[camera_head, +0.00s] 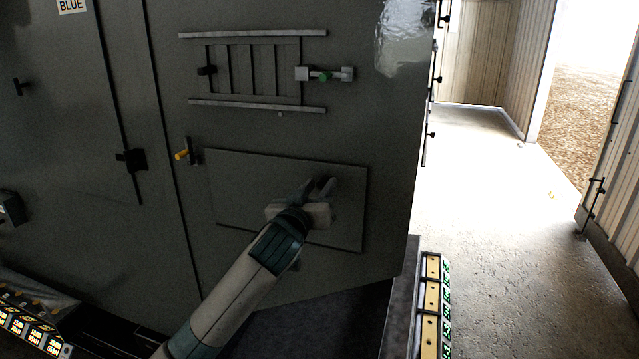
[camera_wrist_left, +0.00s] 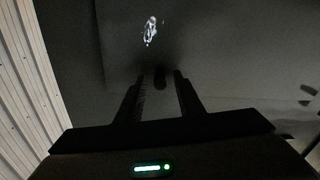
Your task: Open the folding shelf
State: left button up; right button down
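The folding shelf appears to be the flat grey rectangular panel (camera_head: 240,187), lying flush against the dark grey enclosure wall in the head view. My left gripper (camera_head: 318,186) is in front of the panel's right half, its two fingers apart. In the left wrist view the same gripper (camera_wrist_left: 160,98) has a clear gap between its fingers, and a small dark knob-like shape (camera_wrist_left: 160,78) shows between or just beyond the tips. I cannot tell whether the fingers touch it. The gripper and forearm hide part of the panel's middle and lower edge. My right gripper is in neither view.
A yellow-handled latch (camera_head: 183,154) sits left of the panel. Above is a sliding vent with a green-marked bolt (camera_head: 324,76). A black door handle (camera_head: 131,160) is further left. A ledge with yellow blocks (camera_head: 431,296) stands lower right. Open floor (camera_head: 500,190) lies to the right.

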pick_arm(q)
jog(key=shift+w, duration=0.2)
grip_shut()
jog(key=shift+f, duration=0.1)
